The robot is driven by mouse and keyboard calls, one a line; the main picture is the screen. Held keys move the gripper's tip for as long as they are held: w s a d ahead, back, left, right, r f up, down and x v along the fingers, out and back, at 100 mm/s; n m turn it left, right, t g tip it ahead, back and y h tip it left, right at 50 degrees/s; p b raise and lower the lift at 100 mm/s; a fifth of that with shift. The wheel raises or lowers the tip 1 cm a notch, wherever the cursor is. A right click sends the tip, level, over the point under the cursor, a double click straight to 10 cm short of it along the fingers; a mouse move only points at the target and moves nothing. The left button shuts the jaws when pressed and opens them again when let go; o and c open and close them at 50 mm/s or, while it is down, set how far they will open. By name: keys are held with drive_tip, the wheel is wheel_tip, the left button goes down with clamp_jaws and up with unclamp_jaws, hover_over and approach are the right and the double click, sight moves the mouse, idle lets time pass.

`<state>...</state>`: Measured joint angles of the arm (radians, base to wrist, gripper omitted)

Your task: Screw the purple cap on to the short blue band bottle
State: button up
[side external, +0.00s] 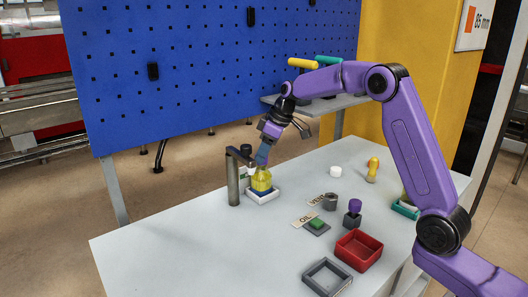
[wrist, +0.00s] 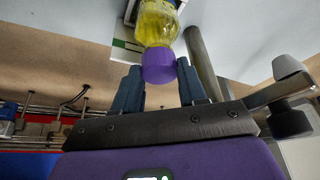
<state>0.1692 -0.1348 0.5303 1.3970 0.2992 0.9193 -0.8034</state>
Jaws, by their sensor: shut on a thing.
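A purple cap (wrist: 158,66) is at the bottle's mouth, in line with the neck. I cannot tell how far it is threaded. My gripper (side external: 263,158) is directly above the bottle, pointing down. In the wrist view its two dark blue fingers (wrist: 158,72) flank the cap and are shut on it. The cap is hidden in the side view, and the bottle's band cannot be made out clearly.
A grey post (side external: 233,178) with a side arm stands close left of the bottle. The table's left front is clear.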

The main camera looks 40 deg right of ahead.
drive_tip(key=shift+m+h, duration=0.4)
drive_tip(key=shift+m, duration=0.5)
drive_tip(key=shift+a+m+t+h, duration=0.1)
drive_tip(key=shift+m+t+h, duration=0.2)
drive_tip(key=shift+m, duration=0.6)
drive_tip(key=shift+s+a+m, duration=0.1)
drive_tip(key=shift+m, duration=0.5)
drive_tip(key=shift+h, duration=0.3)
drive_tip(key=shift+m, duration=0.3)
